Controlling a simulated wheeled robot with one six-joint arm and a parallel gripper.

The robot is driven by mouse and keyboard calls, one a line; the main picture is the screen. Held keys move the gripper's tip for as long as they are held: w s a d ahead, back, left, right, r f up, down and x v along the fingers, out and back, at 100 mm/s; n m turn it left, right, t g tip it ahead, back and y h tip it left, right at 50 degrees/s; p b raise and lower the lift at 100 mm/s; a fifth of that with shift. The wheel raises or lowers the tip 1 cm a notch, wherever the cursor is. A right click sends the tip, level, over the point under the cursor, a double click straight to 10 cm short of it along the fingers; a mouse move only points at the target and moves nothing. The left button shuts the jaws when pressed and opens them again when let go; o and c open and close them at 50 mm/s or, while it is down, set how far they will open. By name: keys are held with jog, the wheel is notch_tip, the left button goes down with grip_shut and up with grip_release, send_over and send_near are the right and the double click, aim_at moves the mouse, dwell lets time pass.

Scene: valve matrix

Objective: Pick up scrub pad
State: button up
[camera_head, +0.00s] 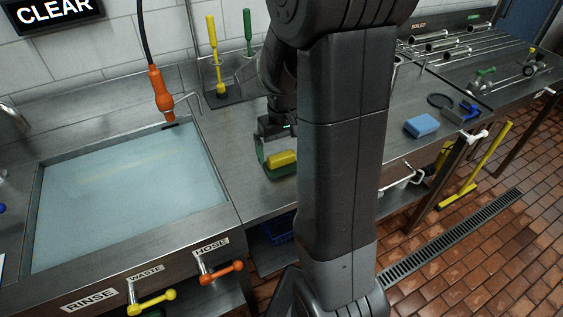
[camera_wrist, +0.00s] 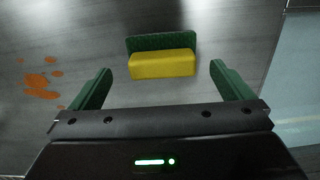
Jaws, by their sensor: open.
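The scrub pad (camera_wrist: 162,64) is a block with a yellow body and a dark green layer along its far side. It lies on the steel counter, and its yellow part also shows in the head view (camera_head: 282,159). My gripper (camera_wrist: 160,70) is open, with one green finger to the left of the pad and one to the right. The pad sits midway between the fingertips and slightly ahead of them, with gaps on both sides. In the head view my gripper (camera_head: 277,165) is low over the counter at the pad. Nothing is held.
Orange spots (camera_wrist: 40,84) stain the counter left of the pad. The water-filled sink (camera_head: 125,195) lies left of the gripper. A blue sponge (camera_head: 421,125) lies farther right. Two brushes (camera_head: 212,45) stand at the wall, and an orange nozzle (camera_head: 160,92) hangs over the sink.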

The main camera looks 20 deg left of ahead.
aim_at(281, 155)
jog(key=shift+a+f, duration=0.1)
jog(key=shift+f, duration=1.85)
jog(key=c, duration=0.9)
jog(key=shift+r, duration=0.1)
notch_tip(281, 155, up, 10)
jog(key=shift+s+f, duration=0.1)
jog(key=o, duration=0.3)
jog(key=shift+c, duration=1.1)
